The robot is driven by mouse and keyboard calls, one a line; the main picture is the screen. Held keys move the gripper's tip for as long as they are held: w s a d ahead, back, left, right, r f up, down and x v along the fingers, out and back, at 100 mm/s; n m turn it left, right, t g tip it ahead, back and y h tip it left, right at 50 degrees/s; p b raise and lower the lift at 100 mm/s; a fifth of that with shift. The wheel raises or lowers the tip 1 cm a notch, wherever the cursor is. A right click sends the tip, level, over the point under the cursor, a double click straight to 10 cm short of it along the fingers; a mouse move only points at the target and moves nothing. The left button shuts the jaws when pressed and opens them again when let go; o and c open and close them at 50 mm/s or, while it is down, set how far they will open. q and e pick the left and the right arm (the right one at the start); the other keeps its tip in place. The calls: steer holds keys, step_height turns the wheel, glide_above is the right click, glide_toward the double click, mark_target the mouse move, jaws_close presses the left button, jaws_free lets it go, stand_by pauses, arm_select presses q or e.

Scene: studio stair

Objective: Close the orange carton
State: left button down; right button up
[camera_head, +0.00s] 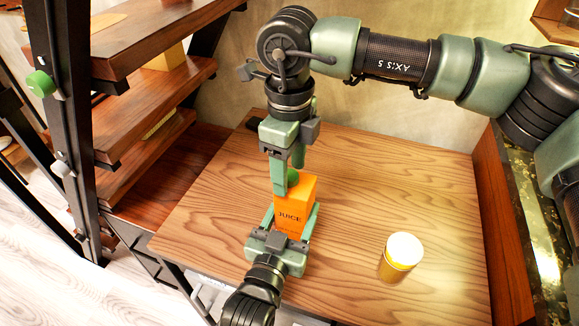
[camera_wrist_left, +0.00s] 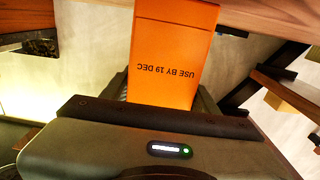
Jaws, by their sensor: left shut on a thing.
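The orange juice carton (camera_head: 292,215) stands upright on the wooden table, with dark lettering on its front. Its orange side with a "USE BY 19 DEC" print also fills the middle of the left wrist view (camera_wrist_left: 172,55). My left gripper (camera_head: 294,224) is shut on the carton, one finger at each side.
A jar with a white lid (camera_head: 404,250) stands on the table (camera_head: 400,180) to the right of the carton. Wooden shelves (camera_head: 150,100) on a dark frame stand at the left. The table's right half is otherwise mostly clear, and a wooden edge (camera_head: 497,220) bounds it.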

mark_target(290, 222)
steer(key=shift+r, duration=0.1)
arm_select(q)
steer(key=shift+c, duration=1.6)
jaws_free()
arm_select(e)
step_height(290, 222, up, 12)
arm_select(q)
steer(key=v, duration=0.8)
arm_select(e)
steer(key=shift+f, duration=0.2)
